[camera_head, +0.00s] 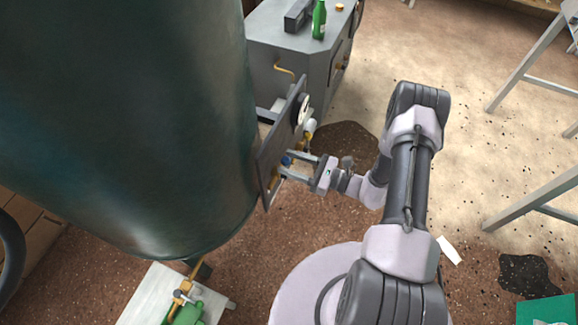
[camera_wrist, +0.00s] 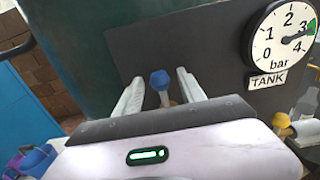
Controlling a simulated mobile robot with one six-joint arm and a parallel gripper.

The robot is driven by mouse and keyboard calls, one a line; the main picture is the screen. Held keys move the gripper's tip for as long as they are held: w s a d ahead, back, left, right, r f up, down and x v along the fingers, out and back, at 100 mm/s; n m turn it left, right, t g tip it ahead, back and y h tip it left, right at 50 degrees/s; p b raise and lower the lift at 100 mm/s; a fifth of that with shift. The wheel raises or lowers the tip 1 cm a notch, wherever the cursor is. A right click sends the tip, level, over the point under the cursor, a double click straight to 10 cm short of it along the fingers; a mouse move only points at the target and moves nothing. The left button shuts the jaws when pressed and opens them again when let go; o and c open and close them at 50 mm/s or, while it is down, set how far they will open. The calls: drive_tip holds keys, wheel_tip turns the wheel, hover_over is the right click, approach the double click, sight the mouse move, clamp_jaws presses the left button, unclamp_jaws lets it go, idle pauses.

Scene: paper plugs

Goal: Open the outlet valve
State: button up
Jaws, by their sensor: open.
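A dark panel (camera_head: 267,170) stands beside the big green tank (camera_head: 130,110). In the wrist view a small valve handle with a blue knob (camera_wrist: 160,80) sticks out from the panel (camera_wrist: 215,60). My gripper (camera_wrist: 160,76) is open, with one finger on each side of the blue knob; I cannot tell if either touches it. In the head view my gripper (camera_head: 284,162) is at the panel's face and the blue knob (camera_head: 287,160) barely shows. A yellow knob (camera_wrist: 281,120) is at the right. No label naming the outlet valve is readable.
A round gauge (camera_wrist: 284,35) marked TANK is on the panel, right of my gripper. A grey cabinet (camera_head: 290,70) with a green bottle (camera_head: 319,20) stands behind. A metal stand (camera_head: 530,70) is at the right. Floor beyond my arm is mostly clear, with dark patches.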

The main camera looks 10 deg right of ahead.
drive_tip(key=c, duration=0.9)
drive_tip(key=shift+w+d+f+m+b, duration=0.1)
drive_tip(key=shift+w+d+m+b, duration=0.3)
drive_tip(key=shift+m, duration=0.4)
drive_tip(key=shift+w+d+f+m+b, duration=0.1)
drive_tip(key=shift+w+d+m+b, duration=0.2)
drive_tip(key=shift+w+m, duration=0.35)
drive_tip(key=shift+s, duration=0.15)
